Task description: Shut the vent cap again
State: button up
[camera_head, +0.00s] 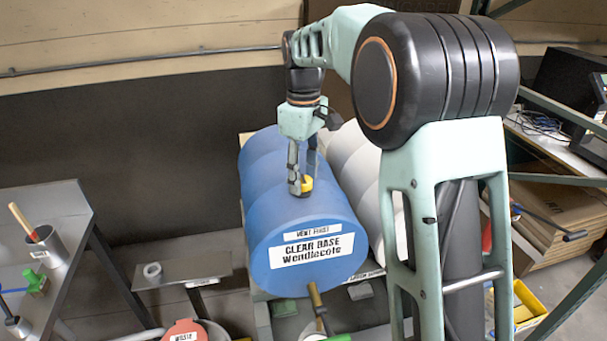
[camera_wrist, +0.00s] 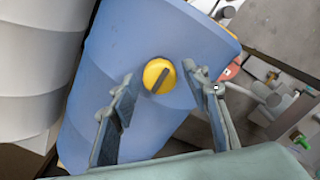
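The vent cap (camera_head: 307,184) is a round yellow cap on top of a blue drum (camera_head: 262,192) that lies on its side. In the wrist view the cap (camera_wrist: 159,76) shows a dark bar across its face, set at a slant. The drum's front end bears a label reading "CLEAR BASE Wendlecote" and a smaller one reading "VENT FIRST". My gripper (camera_head: 302,176) points down at the cap. In the wrist view its two fingers are apart, one on each side of the cap, with blue drum visible between them and the cap. I cannot tell the fingertips' exact height over the drum.
A white drum (camera_head: 352,160) lies right beside the blue one. A brass tap (camera_head: 316,300) sticks out below the blue drum's front. A grey bench (camera_head: 60,205) with a cup holding a wooden-handled tool stands left. A red lid (camera_head: 184,331) is at the bottom.

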jog(key=c, duration=0.9)
jog(key=shift+m, duration=0.4)
jog(key=m+p, duration=0.1)
jog(key=m, duration=0.2)
jog(key=shift+r+m+p, duration=0.1)
jog(key=shift+m+p, duration=0.2)
jog(key=shift+m, duration=0.1)
jog(key=m+p, duration=0.1)
jog(key=m, duration=0.8)
jog(key=shift+p, duration=0.4)
jog(key=shift+m, duration=2.2)
